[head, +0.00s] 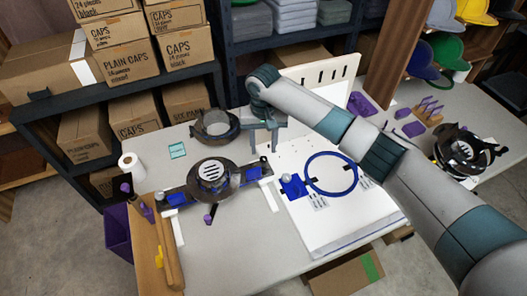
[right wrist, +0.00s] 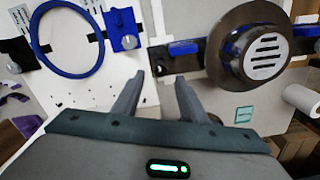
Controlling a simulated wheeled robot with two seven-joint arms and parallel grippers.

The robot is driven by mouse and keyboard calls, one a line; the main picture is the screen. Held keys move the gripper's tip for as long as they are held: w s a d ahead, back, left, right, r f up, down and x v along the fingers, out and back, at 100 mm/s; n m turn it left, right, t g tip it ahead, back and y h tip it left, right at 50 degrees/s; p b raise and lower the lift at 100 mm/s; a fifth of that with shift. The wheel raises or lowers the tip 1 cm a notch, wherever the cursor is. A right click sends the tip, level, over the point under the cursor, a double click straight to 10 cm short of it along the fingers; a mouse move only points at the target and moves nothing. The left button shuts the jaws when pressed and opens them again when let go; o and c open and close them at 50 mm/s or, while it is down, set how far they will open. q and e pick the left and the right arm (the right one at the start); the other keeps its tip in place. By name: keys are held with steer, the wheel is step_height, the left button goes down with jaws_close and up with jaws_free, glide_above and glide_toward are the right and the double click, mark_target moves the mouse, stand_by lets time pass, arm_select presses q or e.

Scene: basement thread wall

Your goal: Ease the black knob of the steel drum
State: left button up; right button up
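A round steel piece with slots, inside a wide brown ring (head: 212,176), sits on a black bar with blue parts on the table. It also shows in the right wrist view (right wrist: 265,55), to the right of my fingers. A dark, open ring-shaped piece (head: 215,125) stands behind it. I cannot tell for sure which piece is the steel drum, and I cannot make out its black knob. My right gripper (head: 263,147) points down, right of the slotted piece and apart from it. In the right wrist view its fingers (right wrist: 158,85) are spread with nothing between them. My left gripper is not in view.
A white board with a blue hoop (head: 331,174) and a blue clamp (head: 293,186) lies on the right. A black-and-silver round device (head: 465,150) stands at the far right. A white roll (head: 132,166) is at the left. Shelves with boxes (head: 184,47) rise behind.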

mark_target(263, 158)
steer(key=shift+f, duration=2.2)
jaws_close()
